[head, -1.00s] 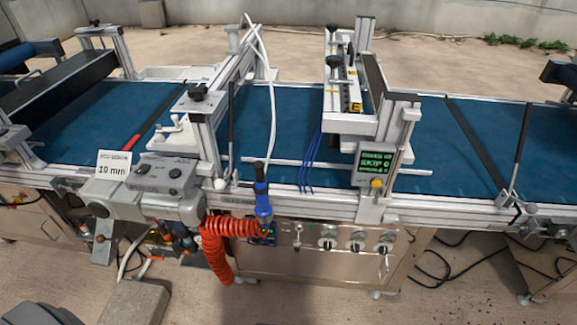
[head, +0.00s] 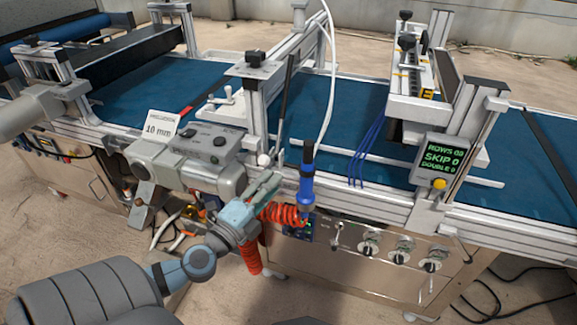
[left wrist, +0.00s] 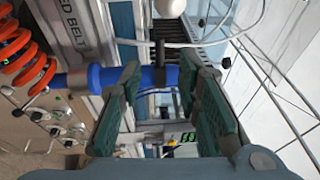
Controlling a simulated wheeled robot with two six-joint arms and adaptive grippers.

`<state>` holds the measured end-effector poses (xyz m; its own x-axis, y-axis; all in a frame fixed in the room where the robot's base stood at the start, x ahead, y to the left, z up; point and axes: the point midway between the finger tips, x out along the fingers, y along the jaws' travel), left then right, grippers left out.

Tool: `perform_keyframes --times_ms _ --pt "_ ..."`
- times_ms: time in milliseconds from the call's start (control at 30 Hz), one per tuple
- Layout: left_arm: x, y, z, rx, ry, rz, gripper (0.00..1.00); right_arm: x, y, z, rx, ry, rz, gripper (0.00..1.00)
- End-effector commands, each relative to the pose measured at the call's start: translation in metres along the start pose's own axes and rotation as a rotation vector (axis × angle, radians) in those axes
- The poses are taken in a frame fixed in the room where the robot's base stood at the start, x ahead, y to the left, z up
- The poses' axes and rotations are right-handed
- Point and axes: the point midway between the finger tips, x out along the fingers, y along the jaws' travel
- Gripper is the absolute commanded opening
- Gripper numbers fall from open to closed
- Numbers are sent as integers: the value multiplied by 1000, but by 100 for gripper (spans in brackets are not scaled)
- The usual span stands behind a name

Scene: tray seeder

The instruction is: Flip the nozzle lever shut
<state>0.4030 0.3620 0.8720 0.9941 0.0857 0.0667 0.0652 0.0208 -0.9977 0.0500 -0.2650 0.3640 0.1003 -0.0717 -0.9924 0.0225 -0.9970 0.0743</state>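In the left wrist view the gripper (left wrist: 160,67) is open and empty. The blue nozzle body (left wrist: 108,77) lies across, passing behind the fingers. A short black piece (left wrist: 157,52) stands out from it, seen between the fingertips; I cannot tell surely whether it is the lever. My right gripper is not in view.
A white ball knob (head: 263,160) sits close above my left fingertips. A grey box (head: 205,145) with a 10 mm sign (head: 160,125) is to the left. A panel with several knobs (head: 370,248) is right below. A green-lit counter (head: 442,158) is at right.

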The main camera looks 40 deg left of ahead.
Motion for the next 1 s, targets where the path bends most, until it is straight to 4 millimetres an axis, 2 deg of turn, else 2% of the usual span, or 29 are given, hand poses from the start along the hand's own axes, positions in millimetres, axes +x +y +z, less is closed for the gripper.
perform_keyframes --times_ms 33,133,200,333,500,700,900,1000 --pt "17 -5 2 -3 -7 -5 31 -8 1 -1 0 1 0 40" --pt "45 -6 1 -3 -6 -3 31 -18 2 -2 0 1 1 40" --pt "60 -5 0 -4 -3 -2 31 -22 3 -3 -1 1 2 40" --pt "76 -2 1 -1 -3 1 31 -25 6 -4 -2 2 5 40" --pt "84 0 0 0 -1 2 31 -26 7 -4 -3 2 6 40" --pt "84 0 0 0 -1 3 31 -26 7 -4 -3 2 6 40" --pt "84 1 1 0 -1 3 0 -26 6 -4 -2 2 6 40" --pt "84 1 1 0 -2 3 0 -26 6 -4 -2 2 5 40"
